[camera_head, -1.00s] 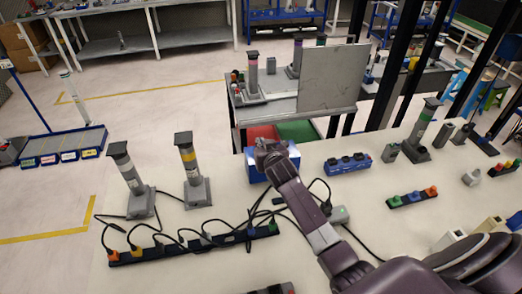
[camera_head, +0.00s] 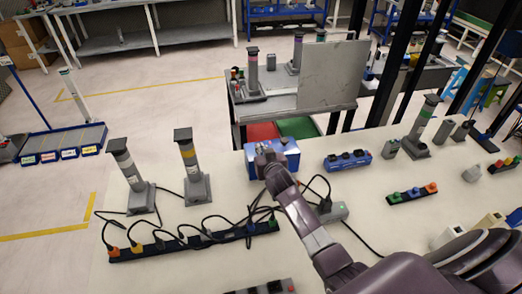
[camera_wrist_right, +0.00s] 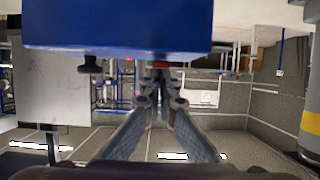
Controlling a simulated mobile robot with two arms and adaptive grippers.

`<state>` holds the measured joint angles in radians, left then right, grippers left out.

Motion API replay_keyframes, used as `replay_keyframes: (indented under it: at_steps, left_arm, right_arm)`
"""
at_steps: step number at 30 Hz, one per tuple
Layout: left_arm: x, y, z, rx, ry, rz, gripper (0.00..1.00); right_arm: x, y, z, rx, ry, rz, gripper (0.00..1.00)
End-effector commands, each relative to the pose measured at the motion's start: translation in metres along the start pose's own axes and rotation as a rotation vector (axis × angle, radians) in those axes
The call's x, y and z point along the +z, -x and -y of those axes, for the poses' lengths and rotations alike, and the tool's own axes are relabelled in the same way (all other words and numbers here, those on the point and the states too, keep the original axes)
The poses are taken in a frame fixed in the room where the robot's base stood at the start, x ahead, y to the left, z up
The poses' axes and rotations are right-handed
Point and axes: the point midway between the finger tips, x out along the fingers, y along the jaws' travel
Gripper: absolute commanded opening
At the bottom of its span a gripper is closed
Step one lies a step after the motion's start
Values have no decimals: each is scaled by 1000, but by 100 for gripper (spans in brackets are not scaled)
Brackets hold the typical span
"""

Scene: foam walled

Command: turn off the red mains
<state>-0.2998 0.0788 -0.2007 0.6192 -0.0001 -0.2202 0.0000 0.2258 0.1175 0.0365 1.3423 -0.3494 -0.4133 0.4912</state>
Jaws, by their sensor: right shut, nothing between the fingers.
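A blue box (camera_head: 288,147) stands on the pale table, near its far edge in the head view. My right gripper (camera_head: 266,158) is in front of it, over part of its face. In the right wrist view the blue box (camera_wrist_right: 120,28) fills the top, with a black knob (camera_wrist_right: 90,64) on its edge. A small red part (camera_wrist_right: 161,64) shows on that edge, just beyond the tips of my right gripper (camera_wrist_right: 158,78). The fingers are together with nothing between them. Whether they touch the red part I cannot tell. My left gripper is not in view.
A black power strip (camera_head: 190,244) with several plugs and cables lies at the left. Two grey posts (camera_head: 192,165) (camera_head: 130,175) stand behind it. A blue socket block (camera_head: 348,160) and a strip with coloured buttons (camera_head: 412,194) are to the right.

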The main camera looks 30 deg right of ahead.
Motion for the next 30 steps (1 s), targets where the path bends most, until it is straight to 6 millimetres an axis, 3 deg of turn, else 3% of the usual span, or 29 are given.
replay_keyframes:
  at_steps: [1,4,6,30]
  left_arm:
    - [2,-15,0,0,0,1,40]
    - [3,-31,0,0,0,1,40]
    - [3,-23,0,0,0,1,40]
    - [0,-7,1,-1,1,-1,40]
  right_arm:
    - [11,-3,1,-2,-3,-15,0]
    - [16,-3,1,-1,-3,-52,0]
    - [7,-1,1,-1,-1,-57,0]
    - [-8,5,1,-1,-1,-54,0]
